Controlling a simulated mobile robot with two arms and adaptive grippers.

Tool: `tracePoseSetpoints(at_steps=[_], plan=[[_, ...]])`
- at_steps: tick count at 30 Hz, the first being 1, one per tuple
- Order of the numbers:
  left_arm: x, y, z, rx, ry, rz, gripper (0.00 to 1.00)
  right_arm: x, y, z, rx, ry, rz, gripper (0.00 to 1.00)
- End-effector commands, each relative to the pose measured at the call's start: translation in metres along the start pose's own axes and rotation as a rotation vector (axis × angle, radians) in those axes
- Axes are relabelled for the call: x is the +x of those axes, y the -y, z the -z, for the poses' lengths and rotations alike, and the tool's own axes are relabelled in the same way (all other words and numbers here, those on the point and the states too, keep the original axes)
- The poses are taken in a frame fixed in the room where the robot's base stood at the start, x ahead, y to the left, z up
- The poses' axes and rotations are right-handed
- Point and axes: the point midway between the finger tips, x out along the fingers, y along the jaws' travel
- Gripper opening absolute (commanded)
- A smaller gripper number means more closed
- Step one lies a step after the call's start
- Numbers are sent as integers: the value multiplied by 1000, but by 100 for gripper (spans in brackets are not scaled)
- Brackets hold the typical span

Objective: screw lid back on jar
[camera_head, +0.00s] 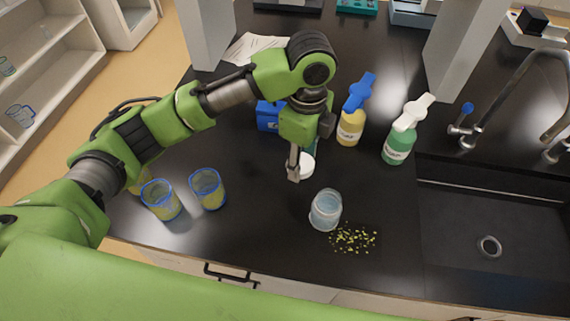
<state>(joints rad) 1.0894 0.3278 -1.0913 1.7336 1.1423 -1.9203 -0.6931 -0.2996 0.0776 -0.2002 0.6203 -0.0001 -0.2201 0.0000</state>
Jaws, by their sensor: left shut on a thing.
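A clear jar (326,211) with a pale bluish look stands upright and open on the black bench. My left gripper (295,172) points down over the bench, behind and to the left of the jar. It is shut on a white round lid (307,166), which is apart from the jar. The finger and arm hide part of the lid, and I cannot tell how high it is above the bench. My right gripper is not in view.
Yellow-green bits (355,239) lie beside the jar. Two blue-rimmed beakers (208,189) (161,200) stand to the left. A yellow bottle (350,128) and a green bottle (398,145) stand behind. A blue box (268,117) is behind my arm. The sink (489,246) is at right.

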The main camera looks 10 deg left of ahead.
Motion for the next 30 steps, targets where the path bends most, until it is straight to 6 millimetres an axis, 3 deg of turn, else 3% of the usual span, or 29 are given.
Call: tracePoseSetpoints(at_steps=[1, 6, 12, 25, 27, 30], plan=[[-1, -3, 16, 9, -3, 1, 35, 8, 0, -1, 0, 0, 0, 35], [-17, -10, 48, 6, -2, -1, 35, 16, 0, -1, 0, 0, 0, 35], [-29, -14, 67, 2, 0, -2, 35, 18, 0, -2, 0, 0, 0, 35], [-30, -16, 71, 0, 0, -3, 35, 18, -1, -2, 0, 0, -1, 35], [-30, -15, 71, -3, 0, -3, 35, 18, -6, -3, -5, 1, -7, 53], [-30, -14, 72, -37, 0, -4, 35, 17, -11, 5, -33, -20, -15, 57]])
